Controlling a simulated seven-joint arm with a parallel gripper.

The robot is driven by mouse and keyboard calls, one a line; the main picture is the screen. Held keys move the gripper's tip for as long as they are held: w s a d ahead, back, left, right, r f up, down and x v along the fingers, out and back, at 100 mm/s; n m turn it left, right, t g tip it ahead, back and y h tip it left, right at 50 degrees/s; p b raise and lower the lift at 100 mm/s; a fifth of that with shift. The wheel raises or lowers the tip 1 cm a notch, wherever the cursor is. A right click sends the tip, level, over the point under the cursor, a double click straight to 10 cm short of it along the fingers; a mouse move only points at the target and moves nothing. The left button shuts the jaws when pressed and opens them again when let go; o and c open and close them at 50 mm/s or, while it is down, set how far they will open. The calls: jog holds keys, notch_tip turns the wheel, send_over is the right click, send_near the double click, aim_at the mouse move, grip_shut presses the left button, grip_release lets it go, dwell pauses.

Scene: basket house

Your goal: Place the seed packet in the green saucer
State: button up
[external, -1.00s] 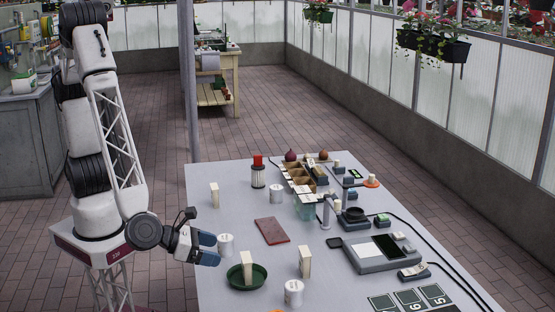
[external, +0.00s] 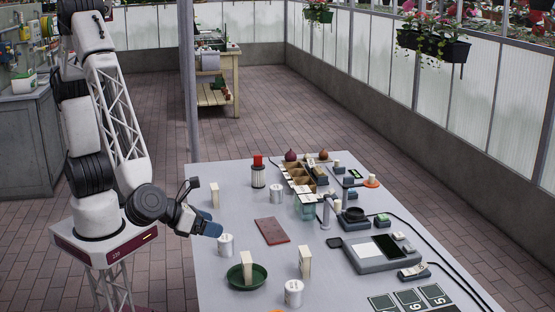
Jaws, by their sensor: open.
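The green saucer (external: 260,281) sits at the near left of the table. A cream upright packet (external: 247,262), apparently a seed packet, stands in it, with its base inside the rim. Similar cream packets stand apart from the saucer, one to its right (external: 305,262) and one farther back at the left (external: 215,195). My gripper (external: 214,229), with blue fingertips, is open and empty above the table's left edge, up and left of the saucer and clear of it. Labels on the packets are too small to read.
A reddish-brown flat book (external: 271,231) lies mid-table. A grey device (external: 380,253) with cables is at right. The table between the book and the saucer is clear.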

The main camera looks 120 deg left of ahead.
jog(key=s+a+r+n+g+h, duration=0.1)
jog(key=s+a+r+n+g, duration=0.1)
jog(key=s+a+r+n, duration=0.3)
jog(key=s+a+r+n+g+h, duration=0.1)
jog(key=s+r+n, duration=0.2)
jog(key=s, duration=0.3)
jog(key=s+a+r+n+g+h, duration=0.1)
jog(key=s+a+r+n+g, duration=0.1)
jog(key=s+a+r+n, duration=0.3)
jog(key=s+d+r+n+h, duration=0.1)
jog(key=s+n+h, duration=0.1)
jog(key=s, duration=0.4)
jog(key=s+d+r+n+h, duration=0.2)
jog(key=s+n, duration=0.2)
jog(key=s, duration=0.2)
jog(key=s+d+r+n+h, duration=0.1)
jog(key=s+n+h, duration=0.2)
jog(key=s, duration=0.4)
jog(key=shift+d+r+n, duration=0.25)
jog(key=shift+r+n, duration=0.15)
jog(key=shift+n, duration=0.2)
